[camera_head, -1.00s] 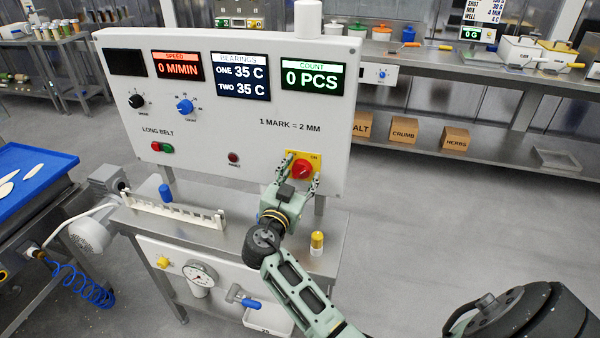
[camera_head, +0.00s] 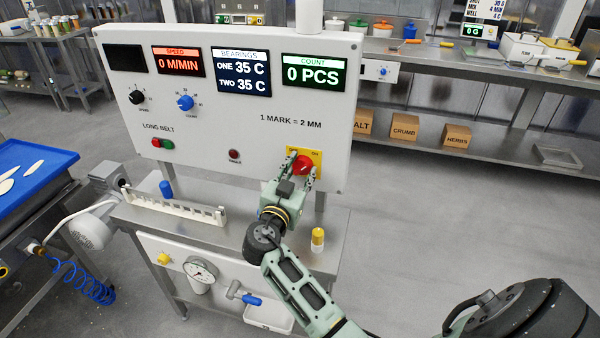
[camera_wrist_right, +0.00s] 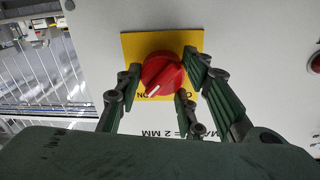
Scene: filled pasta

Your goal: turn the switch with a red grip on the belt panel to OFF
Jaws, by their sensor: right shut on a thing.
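The red grip (camera_head: 303,165) of the switch sits on a yellow plate (camera_head: 318,158) at the lower right of the white belt panel (camera_head: 215,135). My right gripper (camera_head: 302,170) is shut on the red grip, coming from the front and below. In the right wrist view, upside down, its fingers (camera_wrist_right: 160,85) lie on both sides of the red grip (camera_wrist_right: 160,71). The white mark on the grip points toward the ON lettering. The OFF lettering is partly hidden by a finger in that view. My left gripper is not in view.
The panel also has a black knob (camera_head: 137,97), a blue knob (camera_head: 185,103), a green-and-red rocker (camera_head: 162,144) and a dark red button (camera_head: 234,154). A yellow-capped bottle (camera_head: 317,239) stands on the steel ledge right of my arm. Floor at right is clear.

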